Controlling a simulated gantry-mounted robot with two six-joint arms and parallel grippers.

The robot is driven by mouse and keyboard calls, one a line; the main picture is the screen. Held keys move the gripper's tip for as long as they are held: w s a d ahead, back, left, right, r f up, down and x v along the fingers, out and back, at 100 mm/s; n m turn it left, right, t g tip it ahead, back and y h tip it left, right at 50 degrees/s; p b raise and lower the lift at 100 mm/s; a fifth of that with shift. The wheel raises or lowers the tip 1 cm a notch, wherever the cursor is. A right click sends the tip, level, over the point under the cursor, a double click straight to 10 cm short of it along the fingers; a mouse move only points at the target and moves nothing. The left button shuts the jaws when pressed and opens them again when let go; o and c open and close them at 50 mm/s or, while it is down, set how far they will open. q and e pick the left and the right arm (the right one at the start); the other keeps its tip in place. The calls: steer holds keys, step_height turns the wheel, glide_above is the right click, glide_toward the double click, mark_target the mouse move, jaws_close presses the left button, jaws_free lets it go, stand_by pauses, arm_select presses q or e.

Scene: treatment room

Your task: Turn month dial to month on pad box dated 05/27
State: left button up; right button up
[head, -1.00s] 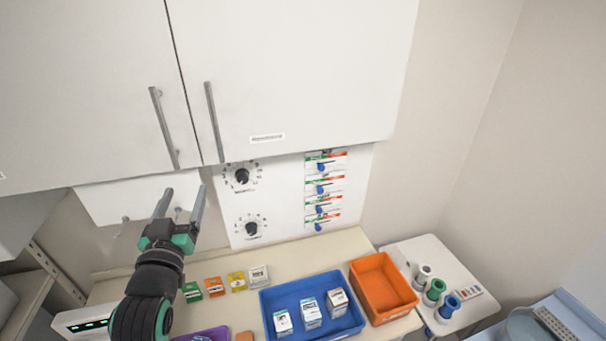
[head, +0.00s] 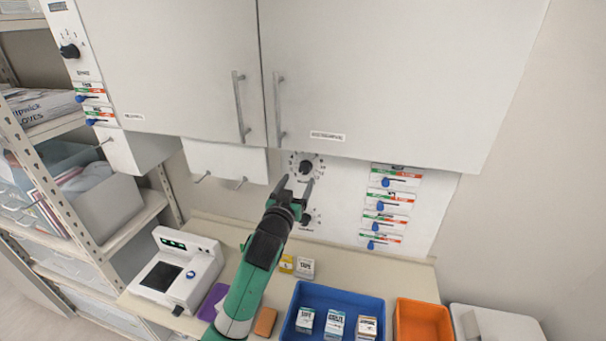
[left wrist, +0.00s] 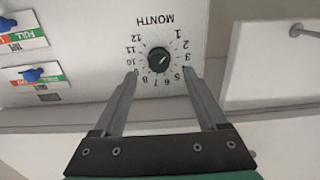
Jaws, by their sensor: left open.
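The month dial (head: 306,167) is the upper black knob on the white wall panel, just below the cabinet. The left wrist view shows the dial (left wrist: 159,60) upside down, with numbers around it and the word MONTH. A small pale mark shows on its upper right; its exact setting is hard to tell. My left gripper (head: 298,180) is open and empty before the panel. In the left wrist view its fingertips (left wrist: 161,70) appear on either side of the dial, below its centre; contact cannot be told. Boxes (head: 336,325) stand in the blue tray (head: 349,297); their dates are unreadable.
A lower dial (head: 305,219) is partly behind my gripper. Blue-handled sliders (head: 385,182) line the panel's right side. The cabinet (head: 390,80) overhangs the panel. An orange tray (head: 422,318) and a white device (head: 180,268) stand on the counter.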

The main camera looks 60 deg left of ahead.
mark_target(304, 171)
arm_select(q)
steer(key=x, duration=0.5)
steer(key=shift+d, duration=0.1)
jaws_close()
